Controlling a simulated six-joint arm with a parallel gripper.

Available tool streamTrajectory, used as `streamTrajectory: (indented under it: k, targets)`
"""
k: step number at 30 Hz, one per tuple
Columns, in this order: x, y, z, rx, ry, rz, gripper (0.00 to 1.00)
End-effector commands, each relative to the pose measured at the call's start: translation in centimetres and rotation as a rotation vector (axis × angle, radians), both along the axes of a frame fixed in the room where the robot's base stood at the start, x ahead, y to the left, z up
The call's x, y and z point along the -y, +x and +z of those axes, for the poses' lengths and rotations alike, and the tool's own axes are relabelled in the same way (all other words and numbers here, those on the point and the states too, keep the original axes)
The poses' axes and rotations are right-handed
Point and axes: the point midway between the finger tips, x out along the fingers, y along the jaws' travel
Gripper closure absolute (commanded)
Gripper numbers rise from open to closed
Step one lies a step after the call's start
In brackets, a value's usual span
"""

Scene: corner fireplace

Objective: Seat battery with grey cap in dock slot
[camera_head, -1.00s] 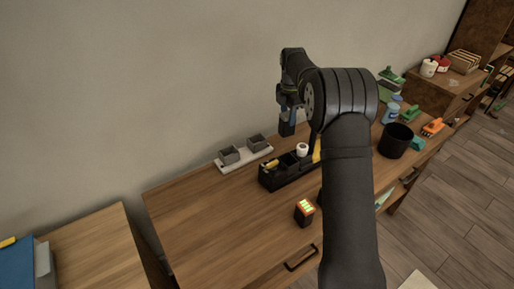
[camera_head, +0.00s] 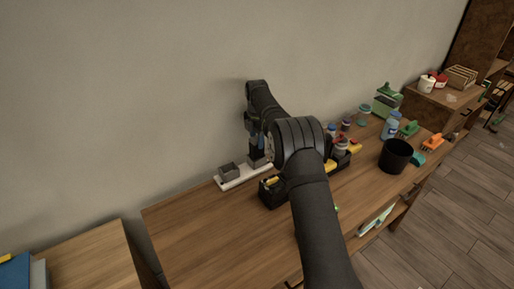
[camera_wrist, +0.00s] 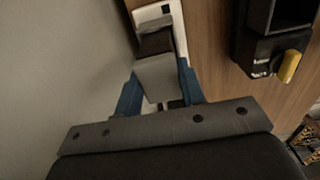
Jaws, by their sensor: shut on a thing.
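The dock is a white base with two grey slots along the wall; its white plate (camera_head: 235,184) shows in the head view and also at the top of the wrist view (camera_wrist: 181,28). The left slot (camera_head: 228,170) looks empty. My gripper (camera_head: 256,144) is over the right slot, which is mostly hidden. In the wrist view, its blue fingers (camera_wrist: 159,88) are shut on the battery's grey cap (camera_wrist: 157,76). The dark battery body (camera_head: 257,160) hangs below it. I cannot tell whether its lower end is inside the slot or just above it.
A black holder (camera_head: 271,194) with a yellow part stands close to the dock's right; it also shows in the wrist view (camera_wrist: 265,48). A black bin (camera_head: 396,156), bottles and brushes stand farther right. The wall is close behind the dock. The table's left part is clear.

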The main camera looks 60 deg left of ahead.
Motion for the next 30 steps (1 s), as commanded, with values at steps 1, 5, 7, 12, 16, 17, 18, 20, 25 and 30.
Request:
streamTrajectory:
  k: [1,5,7,12,16,17,18,20,25,30]
  targets:
    - [0.0,0.0,0.0,0.000,0.001,0.000,0.94]
    - [0.1,0.0,-1.3,-0.001,-0.002,0.000,0.94]
    - [0.1,0.0,-2.5,-0.001,-0.003,0.000,0.94]
    - [0.1,0.0,-3.9,0.001,0.002,0.001,0.94]
    - [0.1,0.0,-3.9,0.001,0.002,0.001,0.94]
    - [0.1,0.0,-3.9,0.001,0.002,0.001,0.94]
    - [0.1,0.0,-3.9,0.001,0.002,0.001,0.94]
    - [0.1,0.0,-4.1,0.000,0.001,0.001,0.94]
    - [0.1,0.0,-4.3,0.000,0.000,0.001,0.46]
    - [0.1,0.0,-4.3,0.000,0.000,0.001,0.42]
